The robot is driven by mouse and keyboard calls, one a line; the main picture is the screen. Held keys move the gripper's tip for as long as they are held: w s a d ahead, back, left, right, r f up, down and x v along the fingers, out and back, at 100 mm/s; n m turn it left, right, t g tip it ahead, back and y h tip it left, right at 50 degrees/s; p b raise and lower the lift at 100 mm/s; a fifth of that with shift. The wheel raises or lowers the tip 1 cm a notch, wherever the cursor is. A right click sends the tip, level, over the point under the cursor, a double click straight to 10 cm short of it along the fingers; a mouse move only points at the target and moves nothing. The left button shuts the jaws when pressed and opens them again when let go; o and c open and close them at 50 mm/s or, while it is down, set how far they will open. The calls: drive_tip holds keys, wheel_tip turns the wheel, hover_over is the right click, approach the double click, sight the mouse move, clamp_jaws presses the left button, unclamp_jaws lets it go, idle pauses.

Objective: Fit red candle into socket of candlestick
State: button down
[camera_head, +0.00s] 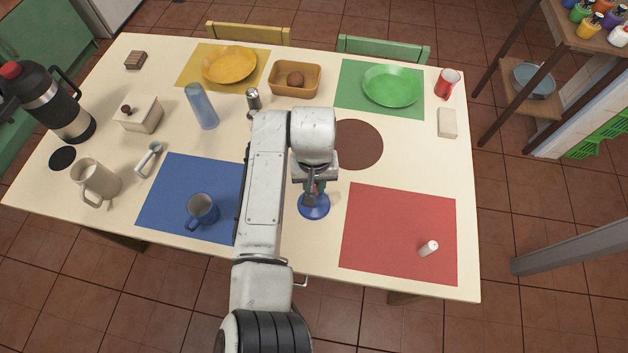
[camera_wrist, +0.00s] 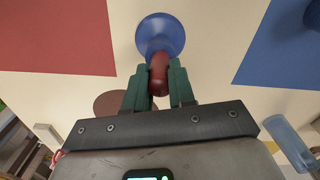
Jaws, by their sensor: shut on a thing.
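My gripper (camera_wrist: 159,88) is shut on the red candle (camera_wrist: 159,72), which sits between its two green fingers in the wrist view. The blue candlestick (camera_wrist: 160,32) has a wide round base and lies in line with the candle's far end. In the head view the candlestick (camera_head: 313,210) stands on the bare table between the blue and red mats, right below my gripper (camera_head: 315,187). My wrist hides most of the candle there. I cannot tell whether the candle's end is inside the socket or just above it.
A red mat (camera_head: 390,225) with a small white cylinder (camera_head: 429,248) lies to the right. A blue mat (camera_head: 165,195) with a blue mug (camera_head: 202,208) lies to the left. A brown round mat (camera_head: 360,145) is behind. A blue glass (camera_head: 202,106) stands back left.

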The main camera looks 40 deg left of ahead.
drive_tip(key=shift+f, duration=0.2)
idle(0.5)
drive_tip(key=c, duration=0.9)
unclamp_jaws()
drive_tip(key=shift+o, duration=0.2)
wheel_tip(320, 180, up, 11)
drive_tip(key=shift+f+b, duration=0.1)
drive_tip(key=shift+b, duration=0.3)
